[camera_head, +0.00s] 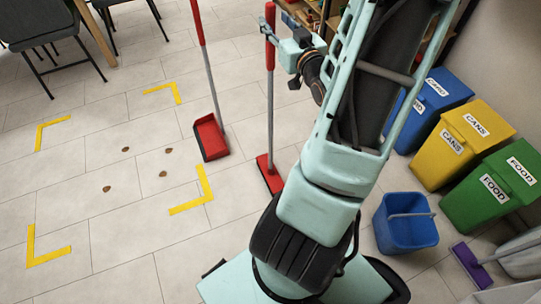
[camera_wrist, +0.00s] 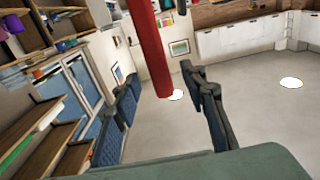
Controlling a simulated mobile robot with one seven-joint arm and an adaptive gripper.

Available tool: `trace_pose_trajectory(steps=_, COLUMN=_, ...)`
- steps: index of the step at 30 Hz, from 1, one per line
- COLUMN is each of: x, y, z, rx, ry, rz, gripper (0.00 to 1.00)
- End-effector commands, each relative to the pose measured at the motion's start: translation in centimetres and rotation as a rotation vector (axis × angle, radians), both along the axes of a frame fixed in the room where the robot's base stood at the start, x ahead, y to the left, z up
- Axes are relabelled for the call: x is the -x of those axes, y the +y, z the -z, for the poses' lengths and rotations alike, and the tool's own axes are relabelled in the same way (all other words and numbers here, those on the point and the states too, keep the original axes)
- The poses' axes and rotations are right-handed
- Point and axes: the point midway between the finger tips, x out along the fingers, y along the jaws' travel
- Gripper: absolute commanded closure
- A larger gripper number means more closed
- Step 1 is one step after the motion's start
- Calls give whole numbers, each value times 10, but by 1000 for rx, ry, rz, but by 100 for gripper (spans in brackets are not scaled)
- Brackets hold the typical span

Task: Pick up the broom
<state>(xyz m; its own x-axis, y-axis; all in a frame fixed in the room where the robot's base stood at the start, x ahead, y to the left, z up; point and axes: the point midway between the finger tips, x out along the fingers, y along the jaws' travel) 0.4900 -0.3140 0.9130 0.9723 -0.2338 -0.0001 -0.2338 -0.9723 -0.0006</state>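The broom has a red grip (camera_head: 270,22), a thin grey pole and a red head (camera_head: 270,175) on the tiled floor. It stands upright, just left of my arm. My gripper (camera_head: 287,62) is close to the right of the red grip in the head view. In the wrist view my gripper (camera_wrist: 162,84) has its two dark fingers wide apart. The red grip (camera_wrist: 152,45) shows in the gap between them, with its end visible. Neither finger appears to touch it. I cannot tell how deep it lies between the fingers.
A red long-handled dustpan (camera_head: 210,138) stands left of the broom. Small brown bits (camera_head: 168,150) lie inside yellow floor marks (camera_head: 190,208). Chairs (camera_head: 45,38) stand at the far left.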

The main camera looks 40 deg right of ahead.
Motion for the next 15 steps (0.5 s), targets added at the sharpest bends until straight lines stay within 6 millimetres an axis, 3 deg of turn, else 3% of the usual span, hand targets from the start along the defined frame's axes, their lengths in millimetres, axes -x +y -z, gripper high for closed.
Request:
trace_pose_trajectory(steps=6, x=-32, y=-8, z=2, rx=0, ry=-1, rz=-1, gripper=61)
trace_pose_trajectory(steps=15, x=-39, y=-9, z=1, rx=1, ry=-1, rz=0, gripper=61)
